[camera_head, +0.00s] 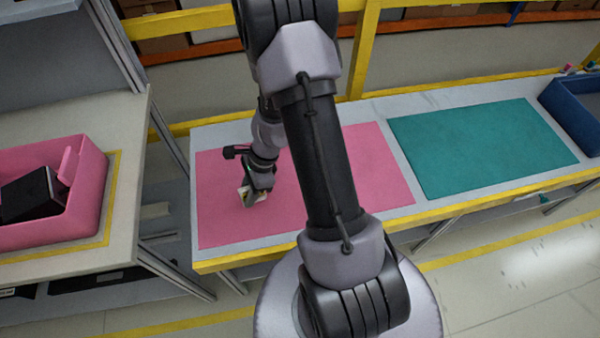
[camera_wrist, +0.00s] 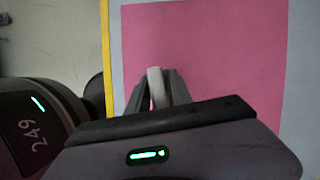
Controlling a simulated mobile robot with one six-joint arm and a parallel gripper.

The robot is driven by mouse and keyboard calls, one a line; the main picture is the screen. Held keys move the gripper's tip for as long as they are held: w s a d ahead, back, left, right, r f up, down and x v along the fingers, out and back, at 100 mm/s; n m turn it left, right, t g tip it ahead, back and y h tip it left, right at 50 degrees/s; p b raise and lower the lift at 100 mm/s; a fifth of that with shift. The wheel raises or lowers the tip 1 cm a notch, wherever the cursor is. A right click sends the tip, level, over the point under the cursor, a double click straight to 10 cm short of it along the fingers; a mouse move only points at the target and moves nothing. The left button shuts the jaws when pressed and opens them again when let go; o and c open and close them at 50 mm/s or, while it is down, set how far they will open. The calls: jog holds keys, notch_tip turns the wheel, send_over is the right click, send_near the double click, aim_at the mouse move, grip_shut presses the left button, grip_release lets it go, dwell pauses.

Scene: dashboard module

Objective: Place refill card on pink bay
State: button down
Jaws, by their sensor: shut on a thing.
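The pink bay is a flat pink mat (camera_head: 370,165) on the table in the head view, and it fills much of the wrist view (camera_wrist: 225,60). My gripper (camera_head: 250,195) is over the left part of the pink bay. In the wrist view my gripper (camera_wrist: 158,95) has its two fingers closed on a thin pale card, the refill card (camera_wrist: 155,82), seen edge-on. In the head view the refill card (camera_head: 244,195) shows as a small pale piece at the fingertips. I cannot tell whether it touches the mat.
A teal mat (camera_head: 480,145) lies to the right on the same table, with a blue bin (camera_head: 575,108) at its far end. A pink bin (camera_head: 85,200) holding dark items stands on a separate table at left. The visible pink mat is otherwise bare.

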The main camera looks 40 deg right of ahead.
aim_at(262, 197)
jog(key=s+d+m, duration=0.1)
jog(key=s+d+f+m, duration=0.1)
jog(key=shift+s+d+t, duration=0.3)
jog(key=shift+s+d, duration=0.05)
jog(key=d, duration=0.4)
jog(key=s+d+f, duration=0.1)
jog(key=d, duration=0.4)
jog(key=s+d, duration=0.1)
jog(key=d, duration=0.4)
jog(key=shift+d+f, duration=0.25)
jog(key=shift+d, duration=0.6)
jog(key=shift+a+f+b, duration=0.15)
jog(key=shift+f+b, duration=0.9)
jog(key=shift+f, duration=0.95)
jog(key=c, duration=1.1)
grip_release()
jog(key=shift+r, duration=0.1)
jog(key=shift+c, duration=0.2)
jog(key=shift+r, duration=0.1)
